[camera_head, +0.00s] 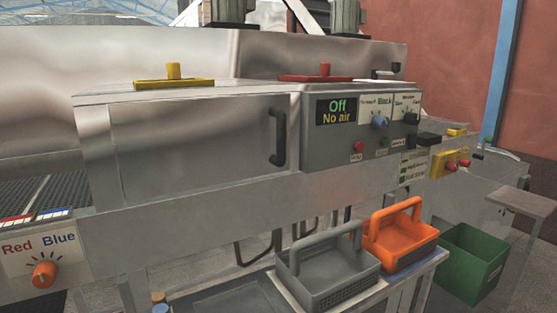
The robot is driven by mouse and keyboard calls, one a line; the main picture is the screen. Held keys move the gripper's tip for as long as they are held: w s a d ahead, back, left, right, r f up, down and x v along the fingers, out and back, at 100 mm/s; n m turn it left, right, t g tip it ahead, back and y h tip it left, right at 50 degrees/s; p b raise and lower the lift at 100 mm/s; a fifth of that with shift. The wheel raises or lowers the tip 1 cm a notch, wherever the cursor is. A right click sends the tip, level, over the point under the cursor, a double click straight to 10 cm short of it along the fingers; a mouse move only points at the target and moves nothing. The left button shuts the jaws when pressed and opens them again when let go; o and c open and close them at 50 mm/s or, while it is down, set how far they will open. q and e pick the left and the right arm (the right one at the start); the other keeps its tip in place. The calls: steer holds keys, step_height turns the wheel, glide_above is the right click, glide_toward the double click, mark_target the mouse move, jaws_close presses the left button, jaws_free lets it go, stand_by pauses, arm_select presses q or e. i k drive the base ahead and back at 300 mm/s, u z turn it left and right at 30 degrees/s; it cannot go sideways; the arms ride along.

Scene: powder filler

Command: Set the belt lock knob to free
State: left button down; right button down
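No knob here carries a label that I can read as belt lock, so I cannot tell which one it is. An orange knob (44,274) sits under a "Red Blue" label at the lower left. A blue knob (379,121) sits on the grey control panel (325,152) under a label ending in "Back". A black knob (411,118) is to its right, under another small label. A yellow knob (173,70) and a red knob (325,69) stand upright on plates on top of the machine. Neither of my grippers shows.
The panel's display (336,112) reads "Off" and "No air". A yellow box (450,164) with red buttons is at the right. A grey basket (327,272) and an orange basket (400,240) stand on a low table; a green bin (467,265) is beside it. A black door handle (278,138) sticks out.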

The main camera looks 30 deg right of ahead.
mark_target(463, 162)
steer(key=z, duration=2.5)
steer(key=i, duration=3.6)
steer(key=u, duration=0.85)
